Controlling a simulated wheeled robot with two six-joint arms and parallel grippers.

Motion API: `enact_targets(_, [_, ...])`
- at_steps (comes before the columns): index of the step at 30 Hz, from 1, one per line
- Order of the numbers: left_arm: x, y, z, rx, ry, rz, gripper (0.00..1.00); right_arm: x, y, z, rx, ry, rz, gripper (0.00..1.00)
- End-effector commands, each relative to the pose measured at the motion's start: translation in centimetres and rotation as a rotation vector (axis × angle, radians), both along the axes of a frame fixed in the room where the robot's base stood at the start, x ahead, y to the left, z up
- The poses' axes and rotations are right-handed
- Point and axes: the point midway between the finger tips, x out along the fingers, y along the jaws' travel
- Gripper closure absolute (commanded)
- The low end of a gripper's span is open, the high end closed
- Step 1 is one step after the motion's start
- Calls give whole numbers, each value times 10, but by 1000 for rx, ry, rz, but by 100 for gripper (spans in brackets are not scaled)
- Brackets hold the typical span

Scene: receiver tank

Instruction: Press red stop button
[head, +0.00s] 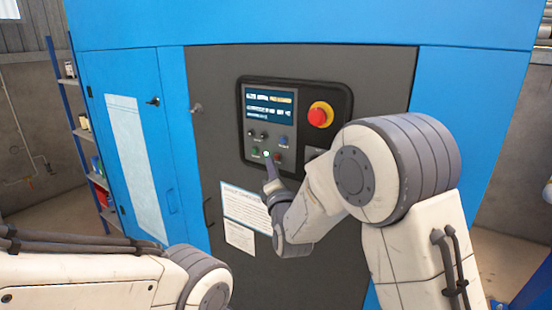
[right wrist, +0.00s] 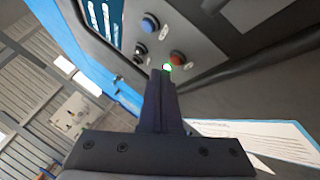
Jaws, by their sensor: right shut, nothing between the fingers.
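The dark control panel (head: 244,108) is on the grey door of a blue cabinet. A small red button (head: 279,155) sits at its lower right, also seen in the right wrist view (right wrist: 178,57). A large red mushroom button on a yellow base (head: 320,115) is at the panel's right. My right gripper (head: 268,166) is shut and empty, its tips just below the lower button row. In the right wrist view, the fingertips (right wrist: 161,73) are by a lit green spot (right wrist: 167,67), beside the red button. Contact cannot be told. My left gripper is out of view.
White notices (head: 244,208) are on the door below. Shelves (head: 88,135) stand at the left.

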Motion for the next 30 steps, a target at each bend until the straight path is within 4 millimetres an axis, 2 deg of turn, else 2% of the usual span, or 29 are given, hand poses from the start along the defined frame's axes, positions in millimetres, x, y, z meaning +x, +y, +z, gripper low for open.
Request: enact_targets(30, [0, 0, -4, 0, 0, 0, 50, 8, -6, 0, 0, 0, 0, 100])
